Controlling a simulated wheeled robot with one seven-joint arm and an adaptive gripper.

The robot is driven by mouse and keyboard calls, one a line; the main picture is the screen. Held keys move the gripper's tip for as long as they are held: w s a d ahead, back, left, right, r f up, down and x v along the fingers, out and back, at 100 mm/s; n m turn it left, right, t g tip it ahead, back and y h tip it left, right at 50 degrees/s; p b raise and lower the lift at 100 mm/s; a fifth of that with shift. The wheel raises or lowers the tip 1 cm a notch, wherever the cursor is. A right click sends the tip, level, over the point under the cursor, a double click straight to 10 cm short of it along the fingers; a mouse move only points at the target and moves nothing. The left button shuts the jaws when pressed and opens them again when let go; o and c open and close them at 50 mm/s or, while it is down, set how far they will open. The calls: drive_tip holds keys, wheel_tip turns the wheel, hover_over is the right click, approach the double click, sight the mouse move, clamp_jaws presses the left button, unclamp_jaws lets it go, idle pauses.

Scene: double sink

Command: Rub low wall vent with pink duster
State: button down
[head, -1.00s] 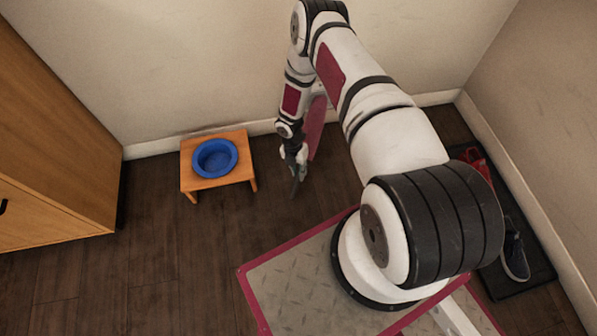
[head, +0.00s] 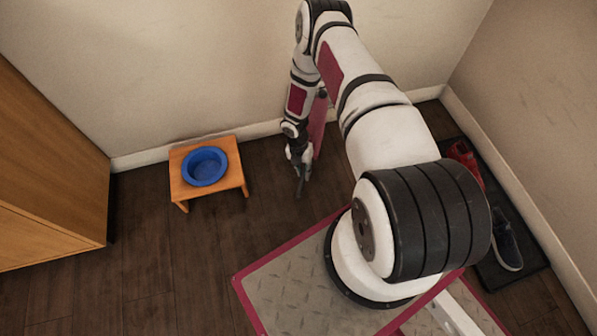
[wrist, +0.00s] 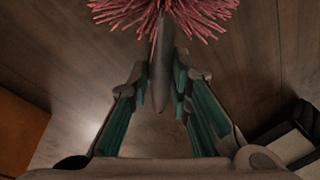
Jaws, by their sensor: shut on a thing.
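The pink duster shows in the wrist view, with its pink bristly head (wrist: 165,12) at the top edge, partly cut off, and its grey handle (wrist: 161,85) between the fingers. My gripper (wrist: 160,95) is shut on that handle. In the head view my gripper (head: 300,178) hangs low over the dark floor, pointing down, right of the small wooden stand and in front of the back wall. The pink head cannot be made out there. I see no wall vent in either view.
A blue bowl (head: 205,167) sits on a small wooden stand (head: 181,190) by the back wall. A wooden cabinet (head: 50,170) stands at the left. A red shoe (head: 465,162) and a dark shoe (head: 507,247) lie on a mat along the right wall. Floor between stand and gripper is clear.

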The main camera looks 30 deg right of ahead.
drive_tip(key=shift+s+d, duration=0.5)
drive_tip(key=shift+d, duration=1.3)
drive_tip(key=shift+s+d, duration=0.55)
drive_tip(key=shift+d, duration=1.3)
drive_tip(key=shift+s+d, duration=0.5)
drive_tip(key=shift+d, duration=1.3)
drive_tip(key=shift+w+a, duration=0.85)
drive_tip(key=shift+a, duration=1.85)
drive_tip(key=shift+w+a, duration=0.8)
drive_tip(key=shift+a, duration=1.85)
drive_tip(key=shift+w+a, duration=0.85)
drive_tip(key=shift+a, duration=1.85)
drive_tip(key=shift+s+a+p, duration=0.25)
drive_tip(key=shift+s+p, duration=0.1)
drive_tip(key=shift+s, duration=0.6)
drive_tip(key=shift+s+a+p, duration=0.3)
drive_tip(key=shift+s, duration=0.7)
drive_tip(key=shift+s+a+p, duration=0.25)
drive_tip(key=shift+s+p, duration=0.1)
drive_tip(key=shift+s, duration=0.6)
drive_tip(key=shift+s+a+p, duration=0.2)
drive_tip(key=shift+s+p, duration=0.1)
drive_tip(key=shift+s, duration=0.45)
drive_tip(key=shift+s+a+p, duration=0.2)
drive_tip(key=shift+s+p, duration=0.1)
drive_tip(key=shift+s, duration=0.4)
